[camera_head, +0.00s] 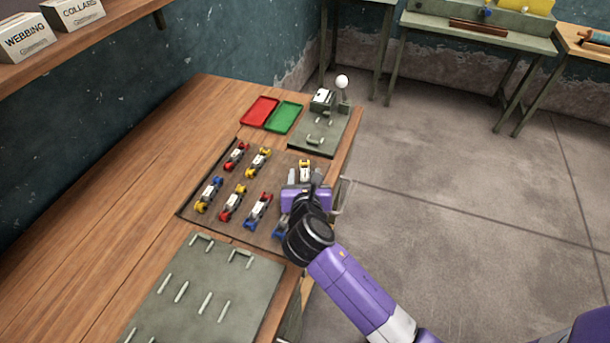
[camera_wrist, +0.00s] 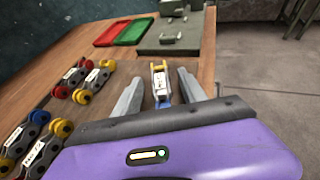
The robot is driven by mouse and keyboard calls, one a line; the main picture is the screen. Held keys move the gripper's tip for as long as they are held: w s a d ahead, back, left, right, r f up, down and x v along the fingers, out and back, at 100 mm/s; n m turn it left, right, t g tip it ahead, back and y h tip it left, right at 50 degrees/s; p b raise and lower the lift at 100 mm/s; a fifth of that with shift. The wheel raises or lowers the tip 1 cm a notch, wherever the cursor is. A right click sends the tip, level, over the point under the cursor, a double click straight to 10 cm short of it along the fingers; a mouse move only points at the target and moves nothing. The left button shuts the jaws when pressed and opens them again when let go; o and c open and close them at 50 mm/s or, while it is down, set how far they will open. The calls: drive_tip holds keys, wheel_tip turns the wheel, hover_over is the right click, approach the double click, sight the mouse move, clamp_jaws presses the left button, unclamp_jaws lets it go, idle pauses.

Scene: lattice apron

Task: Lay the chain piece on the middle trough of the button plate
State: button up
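A chain piece (camera_wrist: 160,84) with a yellow end, a pale middle and a blue end lies between my fingertips in the wrist view; its yellow end (camera_head: 305,164) shows in the head view. My gripper (camera_head: 304,176) is open around it, with gaps to both fingers (camera_wrist: 160,92). Several other chain pieces (camera_head: 232,203) with red, yellow or blue ends lie on the brown board (camera_head: 190,212). A grey-green plate (camera_head: 318,137) with a block and a white ball knob stands at the table's back right; its troughs are not clear.
A red tray (camera_head: 260,111) and a green tray (camera_head: 284,118) stand left of the knobbed plate. A larger grey plate (camera_head: 205,290) with pale upright rails lies in front. The table's left side is clear. The table's right edge is close to my gripper.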

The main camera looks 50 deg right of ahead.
drive_tip(key=shift+f+b, duration=0.3)
drive_tip(key=shift+b, duration=0.65)
drive_tip(key=v, duration=0.8)
drive_tip(key=shift+w+a, duration=0.15)
drive_tip(key=shift+w, duration=0.05)
